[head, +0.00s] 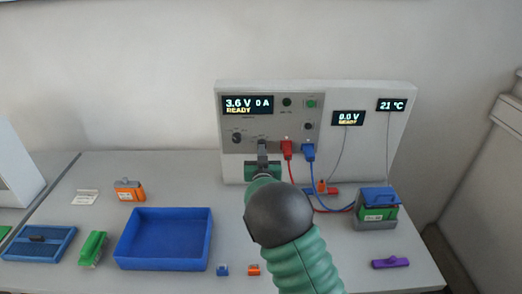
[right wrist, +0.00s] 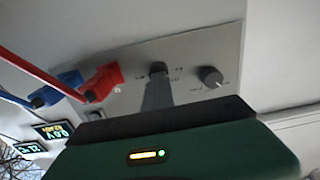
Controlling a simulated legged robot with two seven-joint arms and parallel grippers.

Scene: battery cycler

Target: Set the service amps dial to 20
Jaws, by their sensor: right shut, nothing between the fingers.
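The cycler's grey control panel (head: 295,137) carries a display (head: 248,105) reading 3.6 V, 0 A, READY. One black dial (head: 237,137) sits at the panel's lower left; it also shows in the right wrist view (right wrist: 212,77). A second dial (right wrist: 158,69) lies directly at my fingertips and is mostly hidden in the head view. My right gripper (head: 262,146) is shut and empty, its fingers (right wrist: 157,88) pointing at this second dial. I cannot tell whether they touch it. The dial labels are too small to read, so which one is service amps is unclear. My left gripper is not in view.
A red plug (head: 287,148) and a blue plug (head: 308,151) stick out right of the fingers, with cables running to a battery cradle (head: 376,224). A blue tray (head: 164,238) and small loose parts lie on the table. A purple piece (head: 390,263) lies at right.

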